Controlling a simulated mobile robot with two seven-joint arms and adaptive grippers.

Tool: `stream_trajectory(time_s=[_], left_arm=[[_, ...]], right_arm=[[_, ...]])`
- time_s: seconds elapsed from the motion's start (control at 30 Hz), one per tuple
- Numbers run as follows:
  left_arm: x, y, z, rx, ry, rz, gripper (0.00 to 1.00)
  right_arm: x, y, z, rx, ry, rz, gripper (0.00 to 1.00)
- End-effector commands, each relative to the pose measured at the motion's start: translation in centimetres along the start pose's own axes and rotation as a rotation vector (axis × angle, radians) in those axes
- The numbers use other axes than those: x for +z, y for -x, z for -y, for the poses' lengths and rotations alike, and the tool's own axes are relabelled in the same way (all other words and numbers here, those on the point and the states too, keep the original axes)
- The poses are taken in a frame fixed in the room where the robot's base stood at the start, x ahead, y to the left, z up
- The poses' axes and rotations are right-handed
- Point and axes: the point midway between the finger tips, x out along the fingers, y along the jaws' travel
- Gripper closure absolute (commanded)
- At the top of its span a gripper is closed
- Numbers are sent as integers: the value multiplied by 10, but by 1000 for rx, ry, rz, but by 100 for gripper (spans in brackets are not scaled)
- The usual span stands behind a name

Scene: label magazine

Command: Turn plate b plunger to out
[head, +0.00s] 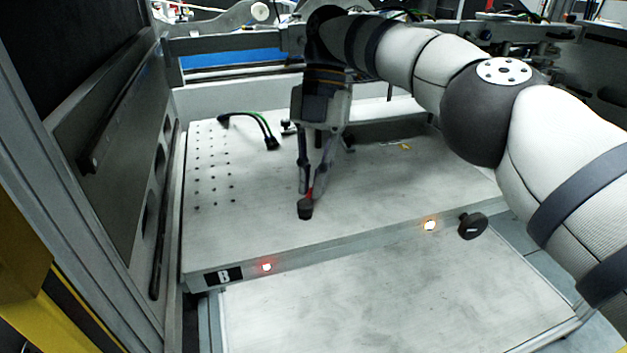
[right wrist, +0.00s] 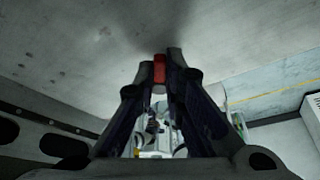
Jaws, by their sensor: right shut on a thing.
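Plate B (head: 250,225) is a pale metal plate with a "B" label (head: 223,276) on its front edge. My right gripper (head: 311,190) points down over the middle of the plate, its two fingers close together. It is shut on a small red piece with a dark round end (head: 305,209) below the fingertips. In the right wrist view the red piece (right wrist: 159,70) sits between the fingertips. A black round knob (head: 472,225) sits at the plate's front right edge, apart from the gripper. I cannot tell which of these is the plunger. My left gripper is not in view.
A black-green cable (head: 262,125) lies at the back left, near rows of holes. A lower pale plate (head: 380,300) in front is bare. A dark-panelled side wall (head: 110,130) bounds the left.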

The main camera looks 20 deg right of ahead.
Motion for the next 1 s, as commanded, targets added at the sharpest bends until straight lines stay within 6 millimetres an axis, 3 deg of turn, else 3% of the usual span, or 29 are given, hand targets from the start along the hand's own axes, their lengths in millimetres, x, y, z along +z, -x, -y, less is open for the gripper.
stream_trajectory(time_s=[0.4,0.43,0.5,1.0], left_arm=[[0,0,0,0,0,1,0],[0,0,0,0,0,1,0],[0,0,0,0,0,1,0],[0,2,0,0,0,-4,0]], right_arm=[[0,0,0,-3,4,1,100],[0,0,0,-3,4,1,83],[0,0,0,-3,3,1,70],[0,2,1,3,-10,1,70]])
